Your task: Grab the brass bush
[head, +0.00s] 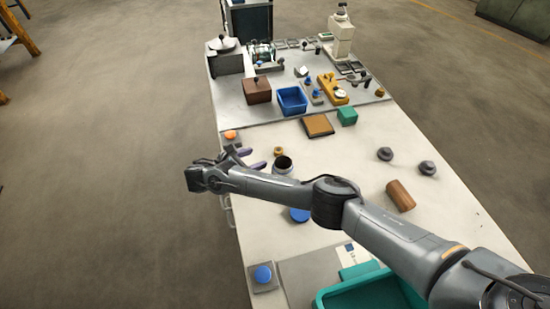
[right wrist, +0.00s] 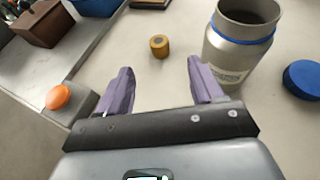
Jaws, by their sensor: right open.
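The brass bush (right wrist: 159,46) is a small golden ring-like piece standing on the pale bench top in the right wrist view. In the head view it shows as a tiny yellow piece (head: 278,151) beyond my right gripper. My right gripper (right wrist: 160,85) is open and empty, with its purple fingers pointing toward the bush, which lies ahead of and between the fingertips, apart from them. In the head view my right gripper (head: 247,158) is over the left edge of the bench. My left gripper is not in view.
A grey metal jar (right wrist: 236,45) with a blue band stands right of the bush, near a blue lid (right wrist: 302,80). An orange button (right wrist: 58,97) is at left. A blue bin (head: 292,100) and brown box (head: 257,90) stand farther back. A teal tray (head: 372,292) is in front.

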